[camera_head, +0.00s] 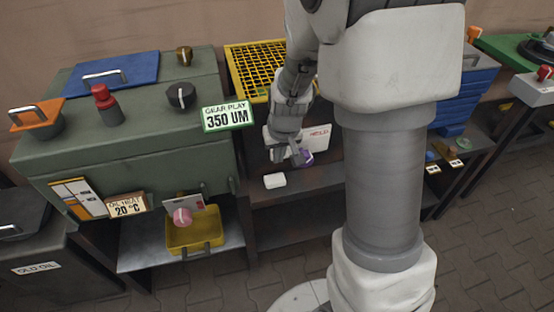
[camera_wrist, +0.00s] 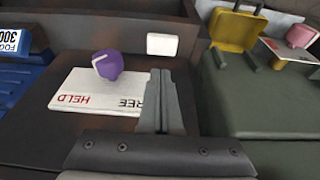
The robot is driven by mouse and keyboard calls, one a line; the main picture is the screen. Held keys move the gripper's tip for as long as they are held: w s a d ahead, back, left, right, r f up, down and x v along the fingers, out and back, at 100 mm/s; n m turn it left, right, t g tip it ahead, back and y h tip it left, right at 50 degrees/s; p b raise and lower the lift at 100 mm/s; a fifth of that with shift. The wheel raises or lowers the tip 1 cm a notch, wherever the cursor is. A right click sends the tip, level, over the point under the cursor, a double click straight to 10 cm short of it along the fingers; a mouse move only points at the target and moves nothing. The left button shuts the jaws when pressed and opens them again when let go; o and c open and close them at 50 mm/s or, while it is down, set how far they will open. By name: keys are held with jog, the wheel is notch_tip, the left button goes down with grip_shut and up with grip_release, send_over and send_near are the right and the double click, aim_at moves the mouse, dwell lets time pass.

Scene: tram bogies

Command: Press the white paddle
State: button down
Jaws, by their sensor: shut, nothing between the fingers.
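The white paddle (camera_head: 275,181) is a small rounded white block at the front of the dark bench, left of my gripper in the head view. It also shows in the wrist view (camera_wrist: 162,44), just beyond my fingertips with a small gap in the picture. My gripper (camera_head: 298,157) is shut and empty. Its closed fingers (camera_wrist: 160,73) are over the edge of a white card (camera_wrist: 75,95) reading HELD and FREE, partly hiding the lettering. A purple knob (camera_wrist: 107,65) with a white mark stands at this card, left of the fingers in the wrist view.
A green cabinet (camera_head: 130,150) stands left, with a 350 UM sign (camera_head: 227,115). A yellow tray (camera_head: 194,240) and pink knob (camera_head: 182,217) are on the lower shelf. A yellow mesh basket (camera_head: 252,72) is behind my gripper.

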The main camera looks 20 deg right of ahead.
jog(key=shift+v, duration=1.3)
jog(key=s+r+t, duration=0.2)
jog(key=s+r, duration=1.7)
notch_tip(320, 180, up, 15)
jog(key=p, duration=1.6)
jog(key=shift+a, duration=0.3)
